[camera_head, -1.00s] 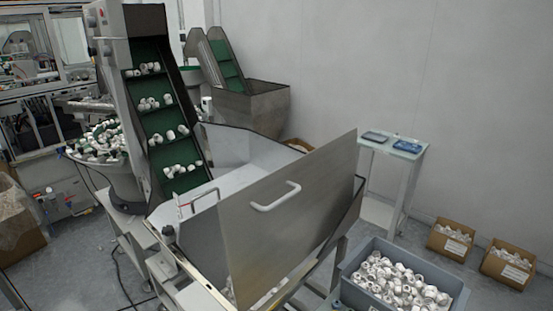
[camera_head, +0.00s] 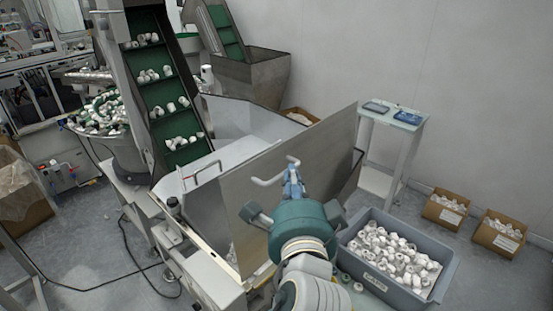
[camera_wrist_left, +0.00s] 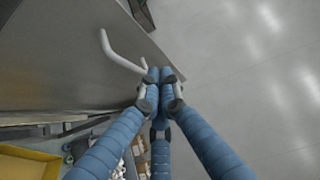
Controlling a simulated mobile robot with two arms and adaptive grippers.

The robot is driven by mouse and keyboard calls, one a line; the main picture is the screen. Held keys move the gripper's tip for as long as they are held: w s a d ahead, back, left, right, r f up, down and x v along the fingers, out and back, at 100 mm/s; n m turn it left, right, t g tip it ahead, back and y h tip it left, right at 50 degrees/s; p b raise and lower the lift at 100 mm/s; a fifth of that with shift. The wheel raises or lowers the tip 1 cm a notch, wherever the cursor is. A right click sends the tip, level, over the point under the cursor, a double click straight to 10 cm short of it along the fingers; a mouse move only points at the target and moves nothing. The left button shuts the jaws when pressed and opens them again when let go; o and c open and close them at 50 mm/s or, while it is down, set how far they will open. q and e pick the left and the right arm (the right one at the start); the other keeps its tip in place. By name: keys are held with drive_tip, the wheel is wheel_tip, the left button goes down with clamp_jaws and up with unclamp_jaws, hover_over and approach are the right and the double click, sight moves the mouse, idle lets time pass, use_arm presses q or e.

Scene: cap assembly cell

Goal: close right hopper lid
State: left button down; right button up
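The near hopper's lid (camera_head: 322,150) is a large grey metal plate standing raised and tilted on its hopper (camera_head: 205,205). A white bar handle (camera_head: 266,182) is fixed to its face. My left gripper (camera_head: 292,172) comes up from the bottom and reaches the right end of that handle. In the left wrist view, the blue fingers (camera_wrist_left: 160,78) are drawn together around the end of the handle (camera_wrist_left: 122,60), beside the lid (camera_wrist_left: 60,60). The exact contact is hidden between the fingers. My right gripper is not in view.
A grey crate of white caps (camera_head: 350,270) stands on the right, close to my left arm. Cardboard boxes (camera_head: 443,212) and a small table (camera_head: 395,118) are behind. A second hopper (camera_head: 250,78) stands at the back. A green conveyor (camera_head: 165,95) rises at the left.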

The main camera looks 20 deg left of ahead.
sight(281, 175)
use_arm(q)
drive_tip(key=w+a, duration=0.1)
drive_tip(key=w, duration=0.1)
drive_tip(key=w+a+b, duration=0.1)
drive_tip(key=w+a, duration=0.2)
drive_tip(key=shift+w+a+f, duration=0.4)
drive_tip(key=shift+w+a+b, duration=0.15)
drive_tip(key=shift+a+b, duration=0.15)
drive_tip(key=shift+a, duration=0.35)
drive_tip(key=shift+d, duration=0.1)
